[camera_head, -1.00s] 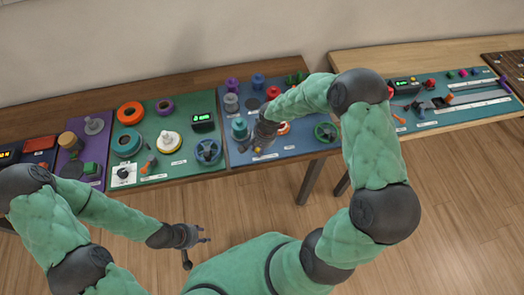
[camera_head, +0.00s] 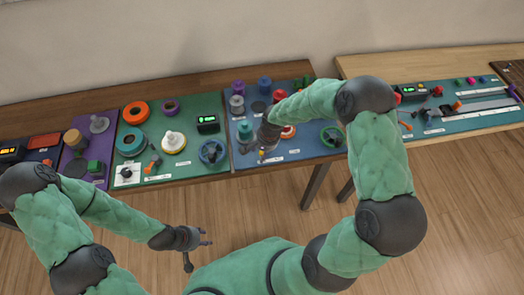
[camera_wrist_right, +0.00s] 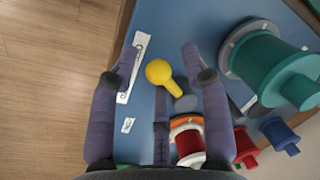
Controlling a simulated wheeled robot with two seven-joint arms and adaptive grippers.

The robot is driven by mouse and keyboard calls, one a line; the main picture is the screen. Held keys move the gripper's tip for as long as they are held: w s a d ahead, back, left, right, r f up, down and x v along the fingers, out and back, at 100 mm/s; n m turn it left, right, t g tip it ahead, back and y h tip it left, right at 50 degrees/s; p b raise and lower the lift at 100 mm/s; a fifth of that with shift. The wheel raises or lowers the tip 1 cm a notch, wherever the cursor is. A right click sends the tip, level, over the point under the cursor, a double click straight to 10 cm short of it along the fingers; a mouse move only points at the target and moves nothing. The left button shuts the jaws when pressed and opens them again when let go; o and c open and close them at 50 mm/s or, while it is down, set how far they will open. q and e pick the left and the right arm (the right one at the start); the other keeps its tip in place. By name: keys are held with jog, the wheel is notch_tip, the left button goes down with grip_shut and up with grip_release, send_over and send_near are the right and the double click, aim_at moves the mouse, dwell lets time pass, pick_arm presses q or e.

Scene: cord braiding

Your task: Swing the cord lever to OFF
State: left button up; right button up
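The lever (camera_wrist_right: 160,72) has a round yellow knob on a short yellow stem and stands on the blue board (camera_wrist_right: 150,30). In the head view its knob (camera_head: 262,154) is a small yellow spot beside my right gripper (camera_head: 264,148). In the right wrist view my right gripper (camera_wrist_right: 161,60) is open, with one finger on each side of the knob and a visible gap to both. I cannot tell how high the fingertips are above the board. No readable OFF mark shows. My left gripper (camera_head: 198,242) is open and empty in front of the table.
A large teal spool (camera_wrist_right: 275,65) stands close to the right finger in the wrist view. A red-and-white round part (camera_wrist_right: 188,138), a red spool (camera_wrist_right: 245,145) and a blue spool (camera_wrist_right: 280,135) are nearby. A green-ringed dial (camera_head: 333,136) sits at the board's right.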

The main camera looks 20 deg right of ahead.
jog(key=shift+d, duration=0.1)
jog(key=shift+r, duration=0.15)
notch_tip(320, 180, up, 12)
jog(key=s+d, duration=0.1)
jog(key=shift+s+d+f, duration=0.25)
jog(key=shift+s, duration=0.15)
jog(key=shift+f, duration=0.1)
